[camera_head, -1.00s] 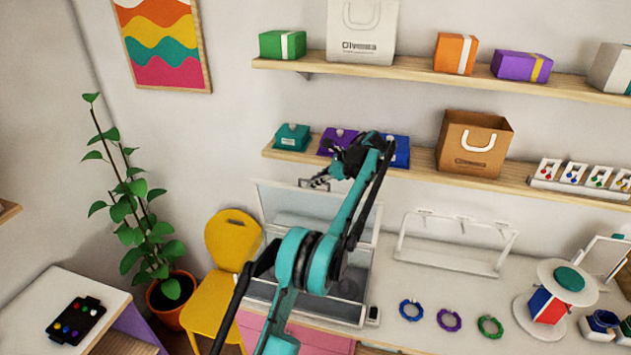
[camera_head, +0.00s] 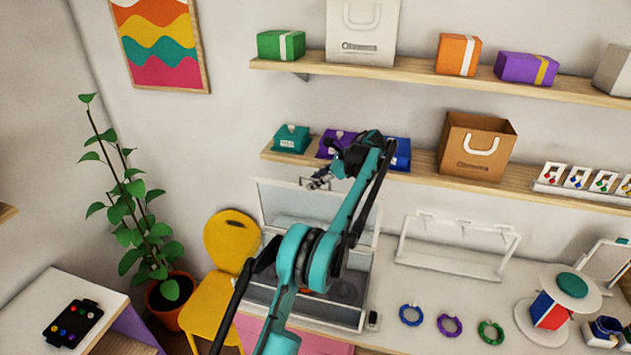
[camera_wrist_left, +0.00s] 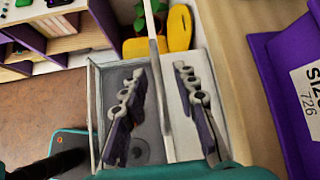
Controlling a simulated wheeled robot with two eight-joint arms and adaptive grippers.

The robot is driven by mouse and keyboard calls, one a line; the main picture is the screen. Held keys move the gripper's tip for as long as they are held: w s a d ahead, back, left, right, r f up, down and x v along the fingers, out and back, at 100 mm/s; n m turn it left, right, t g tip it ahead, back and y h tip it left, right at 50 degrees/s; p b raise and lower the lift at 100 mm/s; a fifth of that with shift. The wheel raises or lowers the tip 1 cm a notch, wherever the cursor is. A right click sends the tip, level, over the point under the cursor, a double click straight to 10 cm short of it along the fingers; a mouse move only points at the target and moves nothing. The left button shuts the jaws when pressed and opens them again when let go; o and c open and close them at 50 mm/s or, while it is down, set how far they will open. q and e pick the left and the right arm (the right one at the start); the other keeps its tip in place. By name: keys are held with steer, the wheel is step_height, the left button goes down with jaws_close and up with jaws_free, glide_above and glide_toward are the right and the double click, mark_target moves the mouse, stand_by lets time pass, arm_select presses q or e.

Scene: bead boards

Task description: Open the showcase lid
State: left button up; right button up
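The showcase (camera_head: 350,322) is a pale-framed glass case on the counter. Its lid (camera_head: 262,200) stands raised, upright or nearly so, at the back of the case. My left gripper (camera_head: 320,179) is at the lid's upper edge, near the handle. In the left wrist view, the fingers of my left gripper (camera_wrist_left: 159,75) are spread apart, with the lid's pale rim (camera_wrist_left: 158,50) running between them. The grey case interior (camera_wrist_left: 150,150) shows below. My left arm hides part of the case and lid in the head view. My right gripper is not in view.
A shelf (camera_head: 340,170) with small boxes and a brown bag (camera_head: 476,148) is close behind the gripper. A yellow chair (camera_head: 212,300) stands left of the case. A white rack (camera_head: 455,260) and several bracelets (camera_head: 449,326) are to the right.

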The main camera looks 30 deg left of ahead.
arm_select(q)
steer(key=v, duration=0.7)
steer(key=shift+r, duration=0.25)
steer(key=shift+d, duration=0.2)
